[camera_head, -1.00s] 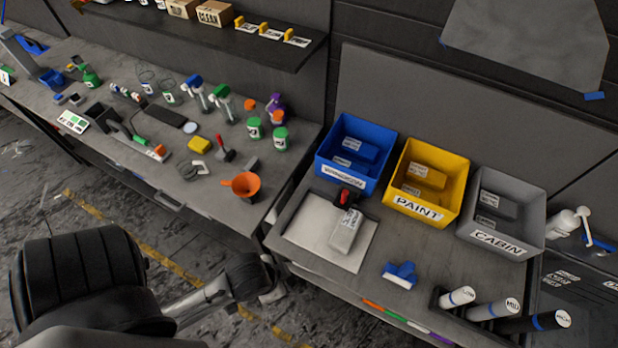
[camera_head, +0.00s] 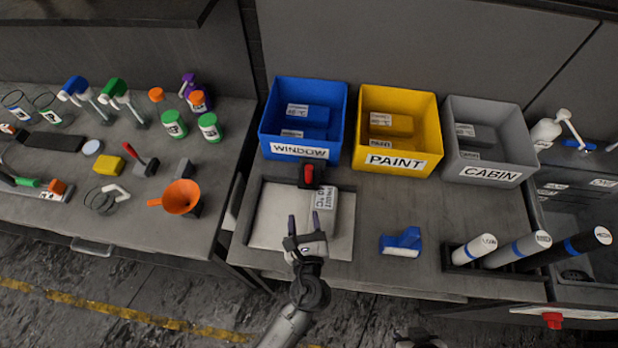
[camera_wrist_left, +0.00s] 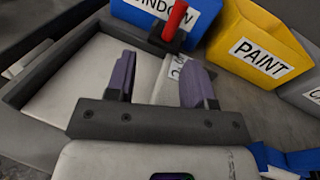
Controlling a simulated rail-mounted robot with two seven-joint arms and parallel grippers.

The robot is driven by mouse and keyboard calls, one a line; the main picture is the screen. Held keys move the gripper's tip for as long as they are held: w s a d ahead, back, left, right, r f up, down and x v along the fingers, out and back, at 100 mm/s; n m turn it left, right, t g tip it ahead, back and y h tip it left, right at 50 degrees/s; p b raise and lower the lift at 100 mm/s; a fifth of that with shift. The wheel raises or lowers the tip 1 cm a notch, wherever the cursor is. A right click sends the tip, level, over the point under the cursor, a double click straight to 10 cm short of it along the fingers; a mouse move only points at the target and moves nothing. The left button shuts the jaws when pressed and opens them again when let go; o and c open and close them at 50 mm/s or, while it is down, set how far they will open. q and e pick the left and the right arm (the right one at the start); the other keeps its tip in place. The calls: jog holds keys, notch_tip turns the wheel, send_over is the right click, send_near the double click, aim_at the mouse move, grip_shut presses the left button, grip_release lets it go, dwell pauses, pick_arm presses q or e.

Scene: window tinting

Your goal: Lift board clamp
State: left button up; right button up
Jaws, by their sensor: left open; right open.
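The board clamp (camera_head: 309,175), black with a red lever, sits at the back edge of the pale board (camera_head: 268,222) on the right bench. In the left wrist view the clamp's red lever (camera_wrist_left: 175,20) stands beyond my fingers. My left gripper (camera_head: 304,226) is open and empty over the front part of the board, short of the clamp. Its two purple fingers (camera_wrist_left: 158,82) point toward the clamp. A grey labelled block (camera_head: 325,198) lies on the board by the clamp, partly hidden by my left gripper. Only a sliver of my right gripper (camera_head: 418,341) shows at the bottom edge.
Blue WINDOW (camera_head: 301,151), yellow PAINT (camera_head: 397,160) and grey CABIN (camera_head: 490,173) bins stand right behind the board area. A blue tool (camera_head: 401,242) and several rolls (camera_head: 516,247) lie to the right. The left bench holds bottles and an orange funnel (camera_head: 181,197).

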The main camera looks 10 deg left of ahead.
aim_at(309, 175)
pick_arm(q)
jog(key=shift+w+d+m+t, duration=0.3)
jog(key=shift+d+m+t, duration=0.1)
jog(key=shift+d+m, duration=0.3)
jog(key=shift+w+d+m+h, duration=0.15)
jog(key=shift+w+m+h, duration=0.15)
jog(key=shift+h, duration=0.1)
jog(key=w+a, duration=0.1)
jog(key=w, duration=0.7)
jog(key=w+a+b, duration=0.1)
jog(key=w, duration=0.4)
jog(key=shift+a, duration=0.3)
grip_shut()
jog(key=shift+r, duration=0.1)
